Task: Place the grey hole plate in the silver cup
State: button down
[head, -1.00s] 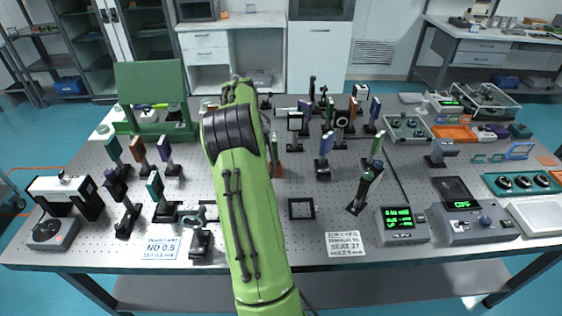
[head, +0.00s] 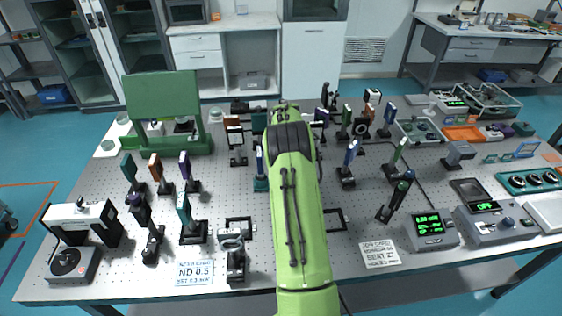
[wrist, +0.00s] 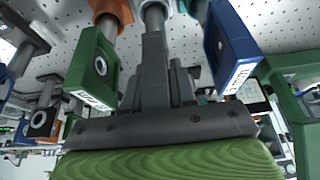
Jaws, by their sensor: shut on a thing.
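In the wrist view my gripper (wrist: 155,92) is shut on a narrow grey part, seen edge-on, which I take for the grey hole plate (wrist: 153,48). A lighter grey post shows at its end. The fingers hide much of it, and its hole does not show. In the head view my green arm hides the gripper and the plate. I cannot pick out the silver cup with certainty. A small pale, rounded thing (head: 216,113) stands beside the green stand, too small to identify.
In the wrist view a green plate (wrist: 95,68) is left of my gripper and a blue plate (wrist: 232,48) right. The perforated table (head: 100,210) holds several mounts. A green stand (head: 160,92) is back left. A control box (head: 495,222) stands at right.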

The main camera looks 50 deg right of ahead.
jog(key=shift+f, duration=1.35)
jog(key=shift+f, duration=0.1)
jog(key=shift+f, duration=0.15)
jog(key=c, duration=0.9)
grip_release()
